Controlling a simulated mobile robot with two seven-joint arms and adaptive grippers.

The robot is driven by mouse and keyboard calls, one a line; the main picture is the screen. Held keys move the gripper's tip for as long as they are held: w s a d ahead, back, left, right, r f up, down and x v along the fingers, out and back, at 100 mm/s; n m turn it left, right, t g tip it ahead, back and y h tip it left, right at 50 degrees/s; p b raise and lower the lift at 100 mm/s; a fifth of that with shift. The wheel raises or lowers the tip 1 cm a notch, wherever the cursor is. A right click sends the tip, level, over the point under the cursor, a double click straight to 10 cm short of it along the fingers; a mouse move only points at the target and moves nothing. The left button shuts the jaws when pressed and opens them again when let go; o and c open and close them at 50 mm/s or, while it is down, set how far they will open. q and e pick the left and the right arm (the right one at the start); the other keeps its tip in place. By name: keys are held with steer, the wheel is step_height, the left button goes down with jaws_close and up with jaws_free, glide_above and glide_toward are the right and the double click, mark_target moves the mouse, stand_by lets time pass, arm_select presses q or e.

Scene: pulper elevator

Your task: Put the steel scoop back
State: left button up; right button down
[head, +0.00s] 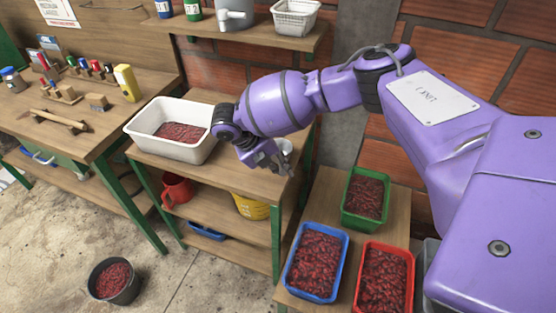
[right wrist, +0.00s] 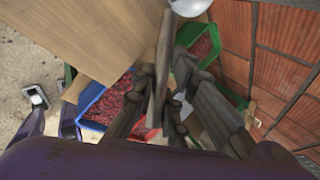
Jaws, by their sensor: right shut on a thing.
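The steel scoop has a round shiny bowl (right wrist: 190,5) and a brown handle (right wrist: 160,65), seen in the right wrist view. My right gripper (right wrist: 158,105) is shut on the handle, with the bowl beyond the fingertips. In the head view, my right gripper (head: 268,163) is over the right end of the wooden bench, and a bit of the scoop (head: 284,145) shows behind it. I cannot tell whether the scoop touches the bench top. My left gripper is not in view.
A white tub (head: 138,129) with red cherries stands on the bench (head: 236,172), left of the gripper. Green (head: 346,212), blue (head: 291,272) and red (head: 358,285) crates of cherries sit on a lower table at right. A shelf (head: 240,45) hangs above.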

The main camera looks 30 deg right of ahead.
steer(key=c, duration=1.7)
jaws_free()
steer(key=shift+f, duration=0.15)
steer(key=shift+c, duration=0.2)
steer(key=shift+r, duration=0.2)
steer(key=v, duration=1.2)
